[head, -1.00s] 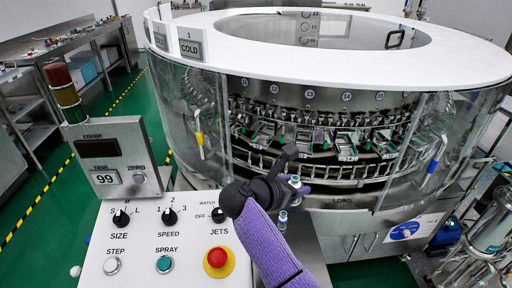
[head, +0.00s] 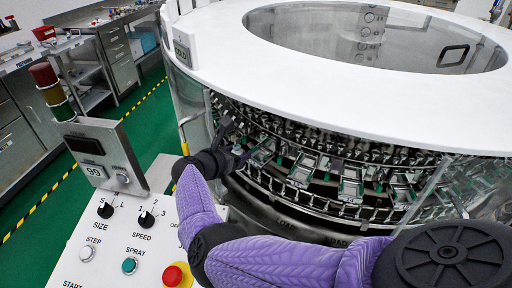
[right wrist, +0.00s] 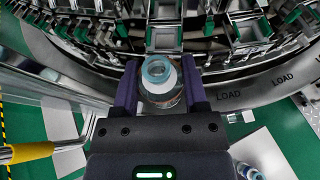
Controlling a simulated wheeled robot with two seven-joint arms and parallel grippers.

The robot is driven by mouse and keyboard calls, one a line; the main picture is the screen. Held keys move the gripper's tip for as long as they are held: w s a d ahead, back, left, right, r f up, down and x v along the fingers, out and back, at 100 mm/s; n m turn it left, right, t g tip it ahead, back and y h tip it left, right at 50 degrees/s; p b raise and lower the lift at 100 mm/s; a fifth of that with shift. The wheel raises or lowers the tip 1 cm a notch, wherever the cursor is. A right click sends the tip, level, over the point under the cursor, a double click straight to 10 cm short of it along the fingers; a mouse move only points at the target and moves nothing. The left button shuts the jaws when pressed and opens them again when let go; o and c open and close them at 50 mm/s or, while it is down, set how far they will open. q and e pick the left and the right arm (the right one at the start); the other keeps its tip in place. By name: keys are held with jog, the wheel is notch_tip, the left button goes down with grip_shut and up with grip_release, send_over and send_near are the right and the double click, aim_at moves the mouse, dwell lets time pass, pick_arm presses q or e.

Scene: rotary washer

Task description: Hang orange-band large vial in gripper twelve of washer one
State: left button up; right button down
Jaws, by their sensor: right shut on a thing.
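My right gripper (head: 238,150) is at the left end of the washer's loading opening, just in front of the row of washer grippers (head: 300,170). In the right wrist view its two fingers (right wrist: 160,92) are shut on a clear vial (right wrist: 160,72) with a blue-teal ring at its mouth. The vial's mouth faces the camera; a brownish tint shows lower down, but its band is not clear. The washer grippers (right wrist: 192,22) with green pads lie just beyond the vial, apart from it. Gripper numbers cannot be read. My left gripper is not in view.
The white washer rim (head: 330,100) overhangs the opening. A yellow handle (right wrist: 30,152) is on the left in the wrist view. A second vial (right wrist: 248,172) stands at its lower right. The control panel (head: 110,235) is in front, left of my arm.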

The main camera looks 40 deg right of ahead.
jog(key=b, duration=0.3)
send_near(266, 141)
jog(key=d, duration=0.3)
jog(key=w+d+r, duration=0.1)
jog(key=shift+w+d+r, duration=0.1)
jog(key=shift+d, duration=0.3)
jog(key=f+b, duration=0.1)
jog(key=d+f+b, duration=0.1)
jog(key=shift+w+f+b, duration=0.1)
jog(key=shift+f+b, duration=0.25)
jog(key=shift+b, duration=0.05)
jog(key=shift+f, duration=0.3)
jog(key=shift+r, duration=0.15)
jog(key=shift+c, duration=0.6)
grip_release()
